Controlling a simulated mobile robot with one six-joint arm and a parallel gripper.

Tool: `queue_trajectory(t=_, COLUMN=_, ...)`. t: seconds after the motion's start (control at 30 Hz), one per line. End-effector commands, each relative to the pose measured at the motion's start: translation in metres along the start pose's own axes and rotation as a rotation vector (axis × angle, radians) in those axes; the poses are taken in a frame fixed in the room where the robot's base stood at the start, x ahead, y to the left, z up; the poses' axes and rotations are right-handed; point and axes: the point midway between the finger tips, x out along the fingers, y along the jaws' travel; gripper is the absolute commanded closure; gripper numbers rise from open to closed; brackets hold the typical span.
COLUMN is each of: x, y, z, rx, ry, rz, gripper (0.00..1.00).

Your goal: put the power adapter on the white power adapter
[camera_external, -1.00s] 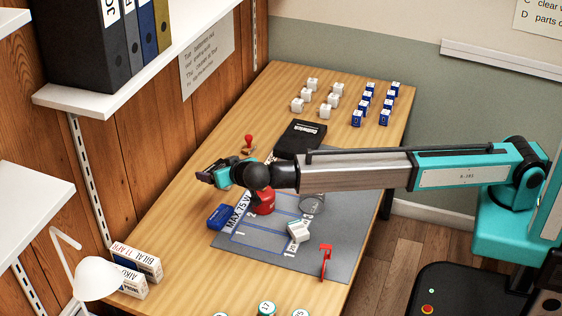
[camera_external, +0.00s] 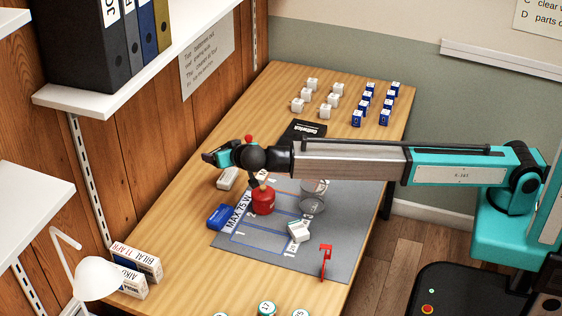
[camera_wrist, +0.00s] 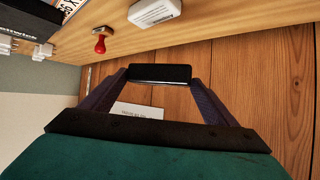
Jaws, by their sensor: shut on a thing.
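My gripper (camera_external: 212,157) is shut on a black block (camera_wrist: 160,74), which looks like the power adapter and spans the two fingertips in the wrist view. It is held in the air near the wooden wall. A white rounded block (camera_external: 228,179), apparently the white power adapter, lies on the table just below and to the right of my gripper in the external view. It also shows at the top of the wrist view (camera_wrist: 154,12), apart from the held block.
A grey mat (camera_external: 335,246) carries a red weight (camera_external: 262,200), a glass (camera_external: 313,196) and a white-and-green block (camera_external: 299,231). A blue block (camera_external: 221,216) is at its left edge. A red stamp (camera_wrist: 100,42) and a black box (camera_external: 303,130) stand behind.

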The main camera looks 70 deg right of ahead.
Motion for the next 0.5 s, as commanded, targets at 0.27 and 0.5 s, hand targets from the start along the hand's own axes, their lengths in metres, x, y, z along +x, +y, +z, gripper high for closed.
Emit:
queue_trajectory(t=0.27, x=0.018, y=0.002, z=0.033, rx=-0.001, ry=0.0, rz=0.0, gripper=0.45)
queue_trajectory(t=0.5, x=0.025, y=0.002, z=0.043, rx=0.0, ry=0.001, rz=-0.001, gripper=0.45)
